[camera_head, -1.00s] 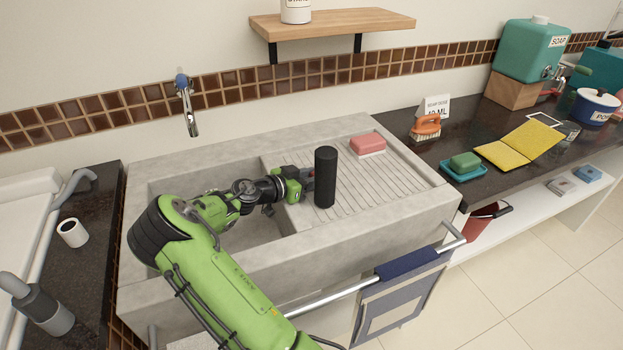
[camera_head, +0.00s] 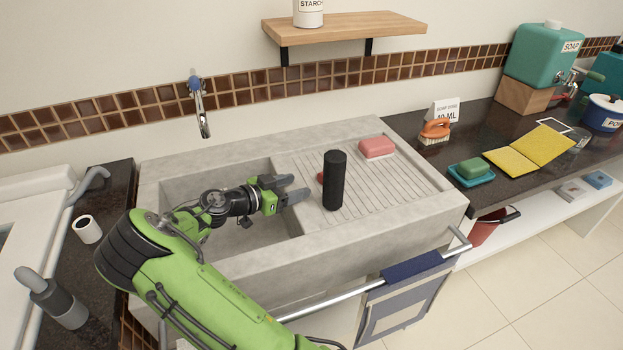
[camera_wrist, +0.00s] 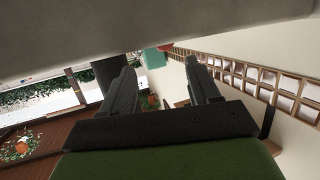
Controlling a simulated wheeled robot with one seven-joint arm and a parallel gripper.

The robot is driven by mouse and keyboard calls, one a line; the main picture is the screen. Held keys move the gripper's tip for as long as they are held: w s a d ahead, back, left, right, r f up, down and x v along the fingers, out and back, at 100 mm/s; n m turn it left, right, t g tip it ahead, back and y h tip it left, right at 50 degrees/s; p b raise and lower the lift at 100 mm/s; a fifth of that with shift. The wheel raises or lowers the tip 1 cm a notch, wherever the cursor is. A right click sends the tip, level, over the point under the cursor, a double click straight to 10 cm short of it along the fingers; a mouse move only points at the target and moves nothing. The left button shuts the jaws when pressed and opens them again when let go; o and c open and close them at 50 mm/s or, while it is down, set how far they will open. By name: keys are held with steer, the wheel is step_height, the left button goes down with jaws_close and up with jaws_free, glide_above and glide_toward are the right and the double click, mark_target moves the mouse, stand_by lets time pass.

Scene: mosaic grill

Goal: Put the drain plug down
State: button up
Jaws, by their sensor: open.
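A small red object (camera_head: 320,177), which may be the drain plug, rests on the ribbed drainboard (camera_head: 400,185) of the concrete sink. A black upright cylinder (camera_head: 334,182) stands in front of it and hides most of it. My gripper (camera_head: 299,188) is open and empty, just left of both and apart from them, near the basin's right edge. In the wrist view, the two dark fingers (camera_wrist: 161,72) are spread with nothing between them. A dark shape behind the left finger looks like the black cylinder (camera_wrist: 107,70).
A pink soap bar (camera_head: 377,147) lies at the back of the drainboard. The tap (camera_head: 201,105) hangs over the basin. A brush (camera_head: 435,131), green soap (camera_head: 472,167) and yellow cloth (camera_head: 530,150) are on the right counter. A towel rail (camera_head: 340,300) runs along the front.

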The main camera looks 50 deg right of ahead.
steer(key=s+a+r+n+t+y, duration=0.1)
steer(key=a+n+y, duration=0.1)
steer(key=a, duration=0.3)
steer(key=s+a+r+n+t+y, duration=0.1)
steer(key=s+a+n+y, duration=0.1)
steer(key=a+n+y, duration=0.1)
steer(key=s+a+r+n+t+y, duration=0.1)
steer(key=s+a+n+t+y, duration=0.1)
steer(key=a+y, duration=0.3)
steer(key=shift+s+a+r, duration=0.1)
steer(key=shift+a+r, duration=0.1)
steer(key=shift+a, duration=0.9)
steer(key=s+a+r+n+t+y, duration=0.2)
steer(key=s+a+r+n+y, duration=0.1)
steer(key=s+a+r+n, duration=0.1)
steer(key=s+a+n, duration=0.1)
steer(key=a+n, duration=0.1)
steer(key=a, duration=0.1)
steer(key=shift+a+r+t, duration=0.3)
steer(key=shift+a+t, duration=0.1)
steer(key=shift+o, duration=0.5)
steer(key=s+a+r+n+t+y, duration=0.1)
steer(key=s+a+r+n+t, duration=0.1)
steer(key=s+a+n, duration=0.5)
steer(key=shift+s+a+r+y, duration=0.25)
steer(key=shift+s+a+y, duration=0.25)
steer(key=shift+s, duration=0.3)
steer(key=shift+a+n, duration=0.1)
steer(key=shift+n, duration=0.2)
